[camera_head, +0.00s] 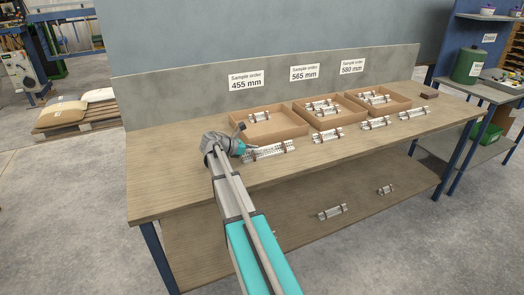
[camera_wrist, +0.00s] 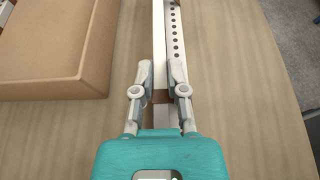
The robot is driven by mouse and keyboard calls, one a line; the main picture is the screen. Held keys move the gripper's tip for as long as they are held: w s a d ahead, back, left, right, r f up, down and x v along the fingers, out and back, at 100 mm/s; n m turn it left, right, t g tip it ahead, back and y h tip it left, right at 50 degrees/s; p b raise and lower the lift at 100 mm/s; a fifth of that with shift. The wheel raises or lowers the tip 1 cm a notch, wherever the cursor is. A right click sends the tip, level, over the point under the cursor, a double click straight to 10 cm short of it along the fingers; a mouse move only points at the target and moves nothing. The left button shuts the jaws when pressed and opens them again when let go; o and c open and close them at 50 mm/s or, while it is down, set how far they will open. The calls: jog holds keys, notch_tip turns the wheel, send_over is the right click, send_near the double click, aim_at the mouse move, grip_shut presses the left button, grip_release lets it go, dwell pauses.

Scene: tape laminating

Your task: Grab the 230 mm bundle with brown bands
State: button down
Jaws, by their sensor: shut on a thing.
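A long, pale, perforated bundle with brown bands (camera_head: 270,152) lies on the bench in front of the left box. My gripper (camera_head: 244,148) is at its left end in the head view. In the wrist view the gripper (camera_wrist: 161,78) has its two fingers on either side of the bundle (camera_wrist: 166,35), shut on it, with a brown band between them. Its near end is hidden under the gripper body. Shorter bundles stand along the bench: one (camera_head: 328,135) before the middle box, others (camera_head: 375,123) (camera_head: 412,113) farther right. Length figures on the bundles cannot be read.
Three cardboard boxes line the back: left (camera_head: 283,135) holding one bundle, middle (camera_head: 331,125) and right (camera_head: 385,108) holding several. Signs read 455, 565 and 580 mm. A dark brown block (camera_head: 429,94) sits at right. Bundles (camera_head: 332,211) (camera_head: 386,189) lie on the lower shelf. The bench's left end is clear.

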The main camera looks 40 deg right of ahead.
jog(key=shift+r, duration=0.2)
jog(key=shift+r+p, duration=0.75)
jog(key=shift+p, duration=0.2)
jog(key=s+d+r+p, duration=0.5)
jog(key=s+r+p, duration=0.6)
jog(key=s, duration=0.1)
jog(key=shift+s+d, duration=0.35)
jog(key=shift+d, duration=0.05)
jog(key=shift+r, duration=0.2)
